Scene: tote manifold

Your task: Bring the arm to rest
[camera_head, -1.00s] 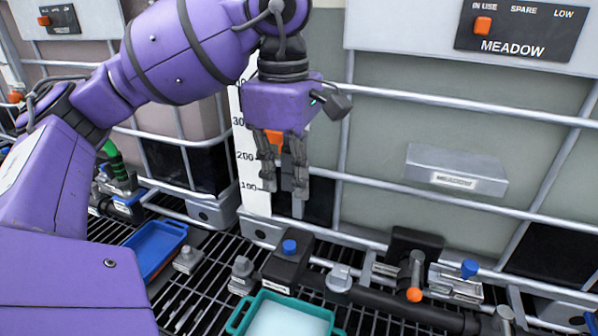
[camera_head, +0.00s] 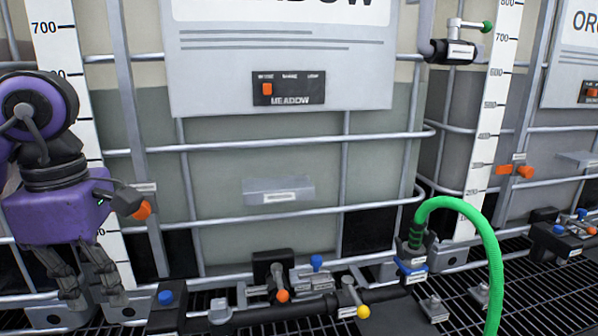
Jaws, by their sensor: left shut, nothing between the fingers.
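My purple left arm (camera_head: 60,215) comes in at the left edge, with most of it cut off by the frame. My left gripper (camera_head: 93,295) hangs below its purple wrist, fingers pointing down. It is shut and holds nothing. It hangs in front of the white level scale and the cage bars at the left; I cannot tell whether it touches anything. My right gripper is not in view.
The caged MEADOW tote (camera_head: 250,155) fills the middle. Valves on a dark pipe (camera_head: 385,293) run along its foot, one with a yellow knob (camera_head: 363,312). A green hose (camera_head: 490,245) arches at the right over the black grating (camera_head: 455,305).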

